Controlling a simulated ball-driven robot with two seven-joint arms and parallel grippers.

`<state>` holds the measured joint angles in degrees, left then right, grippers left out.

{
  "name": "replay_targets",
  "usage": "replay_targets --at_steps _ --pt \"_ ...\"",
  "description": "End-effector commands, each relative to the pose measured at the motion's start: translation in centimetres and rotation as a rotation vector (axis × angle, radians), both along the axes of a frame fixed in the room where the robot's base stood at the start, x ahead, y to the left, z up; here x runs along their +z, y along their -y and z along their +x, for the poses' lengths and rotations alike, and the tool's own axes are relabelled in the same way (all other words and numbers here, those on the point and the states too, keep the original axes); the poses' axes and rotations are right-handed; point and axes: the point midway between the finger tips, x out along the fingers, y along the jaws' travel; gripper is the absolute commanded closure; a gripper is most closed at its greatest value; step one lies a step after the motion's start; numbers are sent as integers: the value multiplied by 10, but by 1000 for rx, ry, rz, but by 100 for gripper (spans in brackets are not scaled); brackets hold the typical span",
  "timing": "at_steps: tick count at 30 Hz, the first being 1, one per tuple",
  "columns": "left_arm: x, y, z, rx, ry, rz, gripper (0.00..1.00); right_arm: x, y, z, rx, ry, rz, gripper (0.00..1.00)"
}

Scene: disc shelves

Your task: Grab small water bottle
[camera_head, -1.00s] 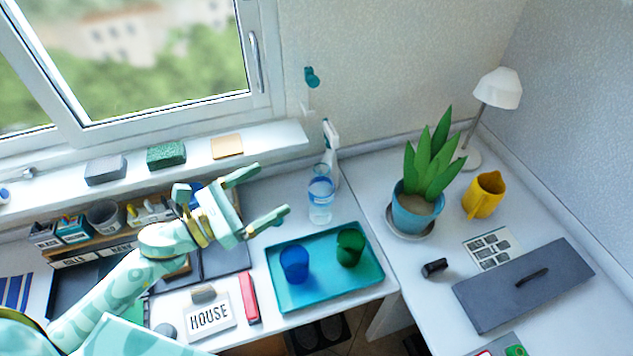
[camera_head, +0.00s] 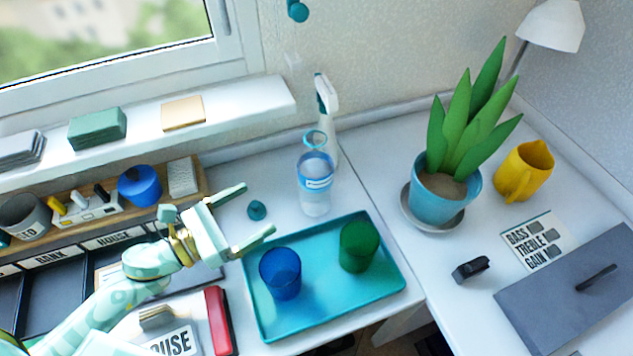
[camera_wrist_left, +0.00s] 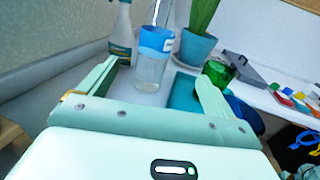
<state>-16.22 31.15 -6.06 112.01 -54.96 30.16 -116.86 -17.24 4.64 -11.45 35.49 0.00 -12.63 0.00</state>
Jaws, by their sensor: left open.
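The small water bottle (camera_head: 315,184) is clear with a blue and white label. It stands upright on the white desk behind the teal tray, just in front of a spray bottle. My left gripper (camera_head: 258,212) is open and empty, to the left of the bottle and apart from it, with its fingers pointing right. In the left wrist view the bottle (camera_wrist_left: 153,58) stands beyond the open fingers of the left gripper (camera_wrist_left: 158,82), roughly between them. My right gripper is not in view.
The teal tray (camera_head: 330,305) holds a blue cup (camera_head: 280,273) and a green cup (camera_head: 358,246). The spray bottle (camera_head: 328,115) stands close behind the water bottle. A small teal object (camera_head: 257,210) lies by my left fingers. A potted plant (camera_head: 443,195) stands to the right.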

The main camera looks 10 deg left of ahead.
Motion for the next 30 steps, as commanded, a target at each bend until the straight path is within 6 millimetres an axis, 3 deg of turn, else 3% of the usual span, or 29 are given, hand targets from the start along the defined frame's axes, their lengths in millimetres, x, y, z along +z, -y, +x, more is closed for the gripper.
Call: replay_targets --at_steps 5,15,22,30 --pt "-2 12 15 -2 2 -1 10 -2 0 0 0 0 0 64" --pt "-2 63 74 -1 2 -1 10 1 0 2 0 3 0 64" --pt "-3 75 90 -1 0 0 10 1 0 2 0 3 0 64" --pt "-5 97 125 -1 -1 -1 10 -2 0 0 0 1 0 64"
